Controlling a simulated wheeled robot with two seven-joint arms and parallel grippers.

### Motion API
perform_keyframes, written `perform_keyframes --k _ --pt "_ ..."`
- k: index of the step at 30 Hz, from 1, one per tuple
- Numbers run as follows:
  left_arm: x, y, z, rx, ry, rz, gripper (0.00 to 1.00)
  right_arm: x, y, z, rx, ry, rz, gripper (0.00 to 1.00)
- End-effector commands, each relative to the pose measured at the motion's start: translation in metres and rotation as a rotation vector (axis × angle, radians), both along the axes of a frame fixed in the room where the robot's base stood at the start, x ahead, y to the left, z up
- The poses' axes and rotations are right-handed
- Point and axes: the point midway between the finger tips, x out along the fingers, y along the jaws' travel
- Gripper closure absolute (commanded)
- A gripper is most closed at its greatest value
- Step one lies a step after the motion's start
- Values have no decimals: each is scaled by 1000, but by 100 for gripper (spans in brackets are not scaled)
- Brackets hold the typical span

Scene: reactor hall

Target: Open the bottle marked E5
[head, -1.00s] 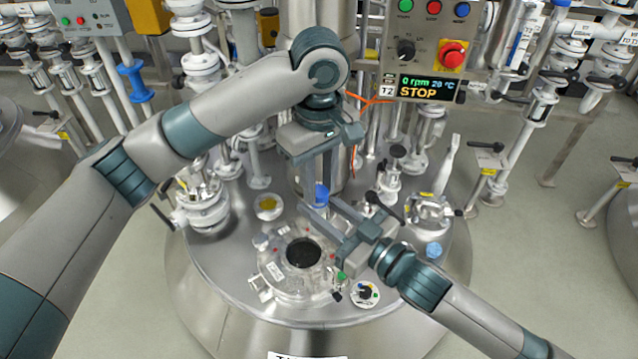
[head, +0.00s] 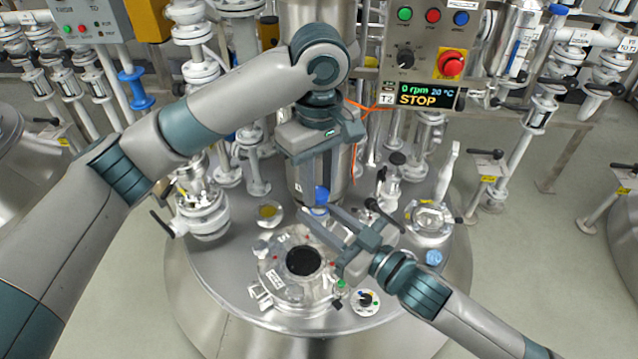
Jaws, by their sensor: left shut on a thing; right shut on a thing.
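A small bottle with a blue cap (head: 321,195) stands between my two grippers above the vessel lid; its marking cannot be read. My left gripper (head: 320,197) comes down from above and is shut on the blue cap. My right gripper (head: 316,217) reaches in from the lower right and is shut on the bottle below the cap. The fingers hide most of the bottle body.
The steel vessel lid (head: 225,275) carries a clear-rimmed round port (head: 303,262), a dish with yellow contents (head: 268,211), a small dial with coloured dots (head: 366,301) and a blue-topped item (head: 434,257). A control panel (head: 427,55) reading STOP stands behind. Valves crowd both sides.

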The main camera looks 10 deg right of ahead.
Motion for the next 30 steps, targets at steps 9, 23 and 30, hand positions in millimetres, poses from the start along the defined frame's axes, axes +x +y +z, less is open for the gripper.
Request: perform_keyframes --k 9,23,30 --pt "1 0 28 0 -2 0 100 0 0 0 0 0 0 100" --pt "0 0 39 0 0 0 100 0 0 0 0 0 0 100" --pt "0 0 39 0 0 0 100 0 0 0 0 0 0 100"
